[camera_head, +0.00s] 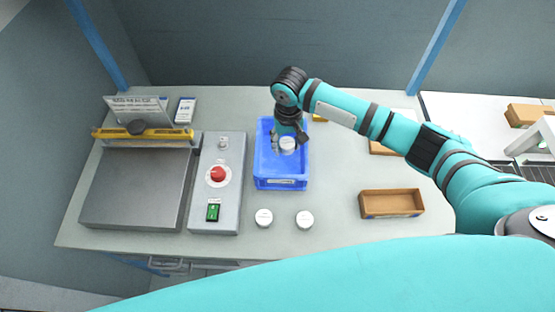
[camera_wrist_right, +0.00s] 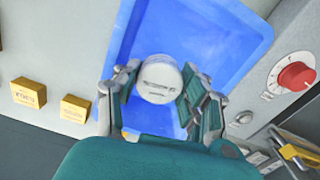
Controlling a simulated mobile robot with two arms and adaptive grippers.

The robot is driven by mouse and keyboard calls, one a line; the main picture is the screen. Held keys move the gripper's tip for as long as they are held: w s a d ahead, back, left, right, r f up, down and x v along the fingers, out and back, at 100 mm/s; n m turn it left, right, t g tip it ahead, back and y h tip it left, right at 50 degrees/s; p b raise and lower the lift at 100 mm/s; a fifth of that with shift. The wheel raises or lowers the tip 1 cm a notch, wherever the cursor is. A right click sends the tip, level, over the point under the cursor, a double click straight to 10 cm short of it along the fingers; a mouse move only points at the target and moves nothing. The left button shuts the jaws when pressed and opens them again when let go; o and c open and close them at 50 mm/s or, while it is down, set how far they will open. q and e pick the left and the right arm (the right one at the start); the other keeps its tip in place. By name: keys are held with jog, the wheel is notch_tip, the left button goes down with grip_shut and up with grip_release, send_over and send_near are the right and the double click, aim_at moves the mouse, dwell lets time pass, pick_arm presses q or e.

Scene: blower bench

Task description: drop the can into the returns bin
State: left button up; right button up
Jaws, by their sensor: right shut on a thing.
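A white round can (camera_head: 287,144) is held in my right gripper (camera_head: 291,137) over the blue returns bin (camera_head: 268,180). In the right wrist view the can (camera_wrist_right: 158,79) sits between the two fingers of the gripper (camera_wrist_right: 165,88), with the blue bin (camera_wrist_right: 235,35) below and around it. I cannot tell exactly how far the can is above the bin floor. Two more white cans, one (camera_head: 264,217) and another (camera_head: 305,219), stand on the bench in front of the bin. My left gripper is not in view.
An open brown wooden tray (camera_head: 391,214) lies to the right. Small yellow boxes (camera_wrist_right: 75,108) stand near the bin.

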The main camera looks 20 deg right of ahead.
jog(key=o, duration=1.2)
jog(key=shift+o, duration=0.2)
jog(key=shift+r, duration=0.1)
notch_tip(320, 180, up, 12)
